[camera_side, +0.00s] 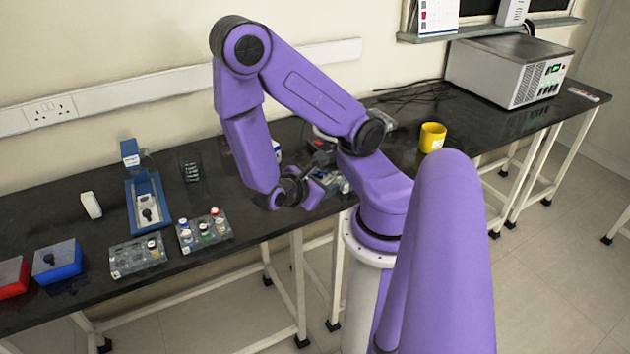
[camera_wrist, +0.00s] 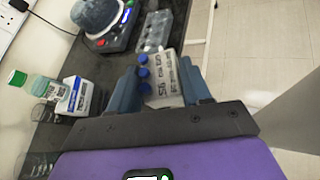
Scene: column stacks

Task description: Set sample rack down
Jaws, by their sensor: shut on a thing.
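In the wrist view my gripper (camera_wrist: 160,74) is shut on a clear sample rack (camera_wrist: 167,80) with blue-capped vials along its left side and a printed label. The rack sits between the two blue-grey fingers. I cannot tell whether its underside touches the bench. In the side view my gripper (camera_side: 316,188) is low near the front edge of the bench, partly hidden by my arm, and the held rack is hard to make out there.
A second clear rack (camera_wrist: 154,30) lies just beyond the held one, beside a dark device (camera_wrist: 118,38). A white box (camera_wrist: 82,97) and green-capped bottle (camera_wrist: 46,88) stand left. Two racks (camera_side: 205,232) (camera_side: 137,257) and a yellow cup (camera_side: 432,137) are on the black bench (camera_side: 290,130).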

